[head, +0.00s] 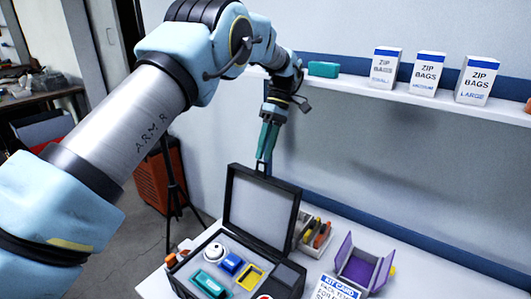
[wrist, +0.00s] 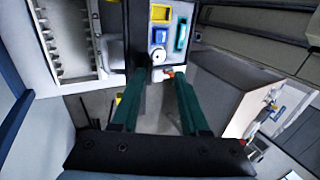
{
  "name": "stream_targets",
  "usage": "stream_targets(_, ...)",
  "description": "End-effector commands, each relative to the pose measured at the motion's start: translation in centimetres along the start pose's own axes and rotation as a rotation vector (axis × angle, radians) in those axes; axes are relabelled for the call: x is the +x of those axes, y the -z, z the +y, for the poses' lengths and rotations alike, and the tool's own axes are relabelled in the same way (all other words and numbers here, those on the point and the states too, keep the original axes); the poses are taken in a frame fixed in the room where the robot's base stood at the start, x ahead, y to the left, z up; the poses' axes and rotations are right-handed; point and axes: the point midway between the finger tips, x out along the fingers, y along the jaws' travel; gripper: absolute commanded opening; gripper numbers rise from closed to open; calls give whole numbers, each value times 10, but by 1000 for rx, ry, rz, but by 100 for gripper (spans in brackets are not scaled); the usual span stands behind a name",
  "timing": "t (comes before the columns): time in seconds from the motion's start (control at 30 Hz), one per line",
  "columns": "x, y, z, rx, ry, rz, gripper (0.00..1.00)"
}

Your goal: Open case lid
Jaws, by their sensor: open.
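The black case (head: 208,250) stands on the white table in the head view. Its lid (head: 258,210) is raised, standing nearly upright at the back, with its grey inner face toward me. Inside the case are a green item (head: 209,284), a blue item (head: 231,263), a yellow-rimmed item (head: 249,278) and a white round item (head: 213,252).
A purple open holder (head: 358,270) and a kit card (head: 336,289) are right of the case. A bin of tools (head: 315,235) stands behind the lid. A shelf (head: 350,84) with zip bag boxes (head: 428,70) runs along the wall above.

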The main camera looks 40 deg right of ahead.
Motion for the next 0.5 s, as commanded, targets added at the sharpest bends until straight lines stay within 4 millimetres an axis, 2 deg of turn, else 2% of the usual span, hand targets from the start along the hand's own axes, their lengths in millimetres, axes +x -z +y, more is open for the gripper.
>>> stream_targets(0.03,0,0,0,4,-1,0,38)
stream_targets(0.17,0,3,2,69,-31,-3,24)
stream_targets(0.37,-1,11,9,377,-168,15,1)
stream_targets(0.5,-3,15,15,633,-278,67,0)
